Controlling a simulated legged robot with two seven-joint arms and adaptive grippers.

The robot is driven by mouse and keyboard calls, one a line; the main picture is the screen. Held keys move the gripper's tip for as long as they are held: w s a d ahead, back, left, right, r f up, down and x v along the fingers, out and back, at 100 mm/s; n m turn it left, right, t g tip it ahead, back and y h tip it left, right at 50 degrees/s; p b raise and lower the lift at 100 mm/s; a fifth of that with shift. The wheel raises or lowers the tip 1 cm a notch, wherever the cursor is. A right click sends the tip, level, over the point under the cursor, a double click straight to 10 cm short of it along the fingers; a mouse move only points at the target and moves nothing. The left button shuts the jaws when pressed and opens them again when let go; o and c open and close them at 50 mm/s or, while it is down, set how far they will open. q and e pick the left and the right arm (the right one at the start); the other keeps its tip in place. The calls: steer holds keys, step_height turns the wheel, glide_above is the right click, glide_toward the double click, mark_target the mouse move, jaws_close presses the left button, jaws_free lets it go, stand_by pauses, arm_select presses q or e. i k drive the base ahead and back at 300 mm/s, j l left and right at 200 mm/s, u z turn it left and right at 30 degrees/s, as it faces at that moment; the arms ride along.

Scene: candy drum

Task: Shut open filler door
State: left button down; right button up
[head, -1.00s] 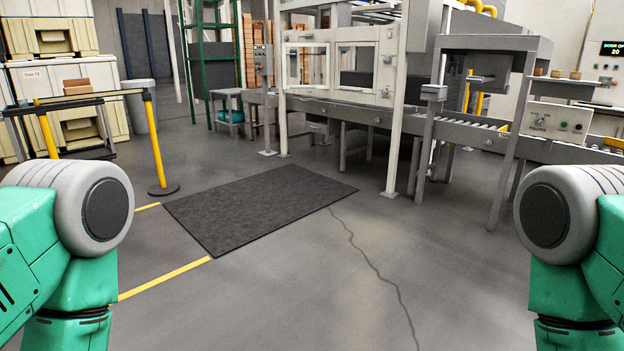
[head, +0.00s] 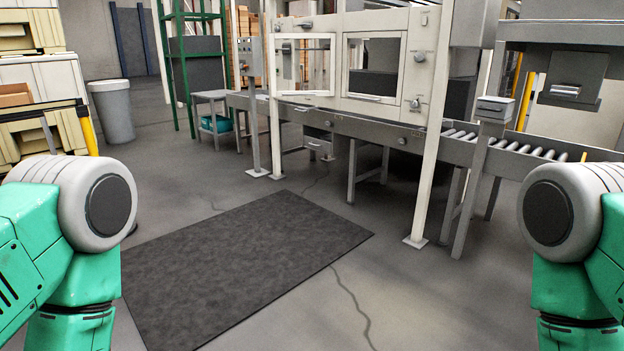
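The filler is a pale machine frame (head: 421,80) standing over a conveyor, ahead and right of centre in the head view. A white-framed door with a clear pane (head: 303,94) is on its left part and appears swung out from the front. To its right is a square white-edged opening (head: 375,98), with dark shapes behind it; I cannot tell whether a pane covers it. The filler is still some distance off, beyond the mat. Only green and grey parts of my arms show at the left and right edges. Both grippers are out of view.
A dark floor mat (head: 240,255) lies ahead, with clear floor around it. A white post (head: 432,150) stands at the filler's front right. The roller conveyor (head: 500,145) runs right. A grey bin (head: 112,112) and a yellow post (head: 88,132) stand left.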

mark_target(272, 36)
steer(key=i, duration=2.75)
